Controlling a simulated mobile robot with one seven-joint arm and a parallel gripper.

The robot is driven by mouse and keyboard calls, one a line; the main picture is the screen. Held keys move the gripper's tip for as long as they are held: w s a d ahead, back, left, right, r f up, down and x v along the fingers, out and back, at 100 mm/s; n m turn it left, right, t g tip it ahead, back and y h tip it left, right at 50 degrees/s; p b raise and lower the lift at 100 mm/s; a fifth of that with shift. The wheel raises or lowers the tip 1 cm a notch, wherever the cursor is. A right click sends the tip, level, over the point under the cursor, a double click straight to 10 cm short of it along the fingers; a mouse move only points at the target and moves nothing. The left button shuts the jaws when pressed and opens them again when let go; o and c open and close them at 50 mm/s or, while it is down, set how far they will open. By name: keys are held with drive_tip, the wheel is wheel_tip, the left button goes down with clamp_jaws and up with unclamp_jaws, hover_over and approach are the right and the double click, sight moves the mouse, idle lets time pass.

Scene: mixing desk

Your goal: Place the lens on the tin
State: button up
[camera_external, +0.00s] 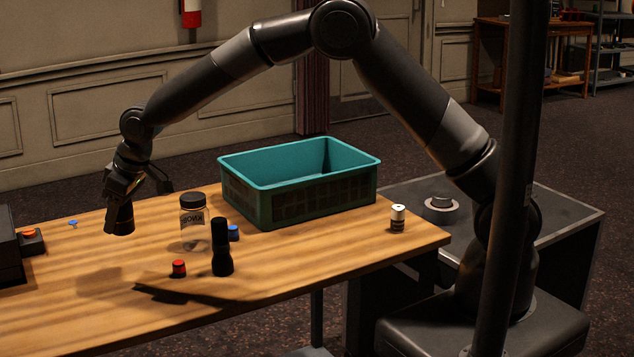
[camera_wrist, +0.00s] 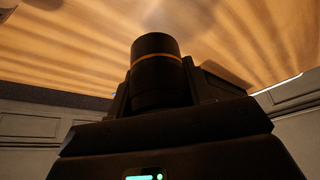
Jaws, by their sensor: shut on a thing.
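My gripper (camera_external: 121,205) is shut on the lens (camera_external: 121,223), a black cylinder, and holds it above the left part of the table. In the wrist view the lens (camera_wrist: 156,68) shows a thin orange ring, and it sits between the dark fingers of my gripper (camera_wrist: 158,92). No thing is plainly marked as the tin. A small black-and-white cylinder (camera_external: 397,219) stands upright near the table's right end and may be it, but I cannot tell.
A teal crate (camera_external: 255,205) stands at the back. A dark-lidded clear jar (camera_external: 192,218), an upright black cylinder (camera_external: 221,250), a blue-topped piece (camera_external: 234,233) and a red-topped piece (camera_external: 179,268) are mid-table. A dark box (camera_external: 10,256) is at the left edge. Table (camera_external: 330,255) is clear right of the black cylinder.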

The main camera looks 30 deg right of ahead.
drive_tip(key=r, duration=0.5)
drive_tip(key=shift+w+d, duration=0.15)
drive_tip(key=shift+w, duration=0.05)
drive_tip(key=w+d+m, duration=0.2)
drive_tip(key=w+d, duration=0.4)
drive_tip(key=d, duration=0.5)
drive_tip(key=w+d+m+t+h, duration=0.1)
drive_tip(key=w+d, duration=0.5)
drive_tip(key=d, duration=0.4)
drive_tip(key=w+d+m, duration=0.2)
drive_tip(key=w+d, duration=0.4)
drive_tip(key=d, duration=0.5)
drive_tip(key=w+d+m+h, duration=0.1)
drive_tip(key=w+d+m, duration=0.1)
drive_tip(key=d, duration=1.5)
drive_tip(key=s+d+m+h, duration=0.1)
drive_tip(key=s+d+m, duration=0.15)
drive_tip(key=d, duration=1.15)
drive_tip(key=s+d+m+h, duration=0.1)
drive_tip(key=s+d+m, duration=0.15)
drive_tip(key=d, duration=1.15)
drive_tip(key=s+d+m+h, duration=0.1)
drive_tip(key=s+d+m, duration=0.1)
drive_tip(key=s+d, duration=0.85)
drive_tip(key=s+d+m, duration=0.1)
drive_tip(key=s+d, duration=0.6)
drive_tip(key=d, duration=0.6)
hover_over(441, 193)
wheel_tip(441, 193, down, 17)
drive_tip(key=shift+f, duration=2.05)
